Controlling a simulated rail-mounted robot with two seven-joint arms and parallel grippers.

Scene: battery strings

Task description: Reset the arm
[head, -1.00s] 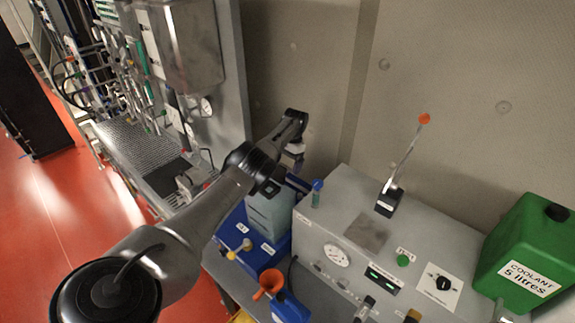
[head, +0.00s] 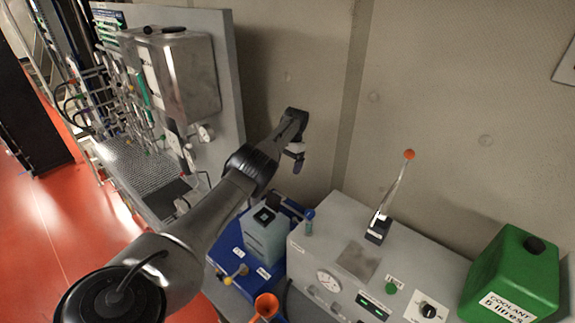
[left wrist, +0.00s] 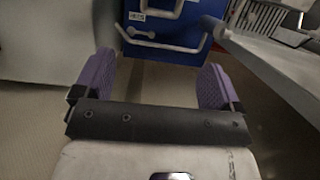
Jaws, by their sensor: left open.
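My left arm reaches in from the lower left of the head view. My left gripper (head: 297,162) hangs at its end, in front of the grey wall and above the blue unit. In the left wrist view its two purple-padded fingers (left wrist: 156,68) stand wide apart with nothing between them. A blue unit with white handles and pipes (left wrist: 165,30) lies beyond the fingertips. My right gripper is not in view.
A grey console (head: 345,225) carries an upright lever with an orange knob (head: 409,155). A green coolant can (head: 515,270) stands at right. A steel box (head: 185,75) hangs at upper left.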

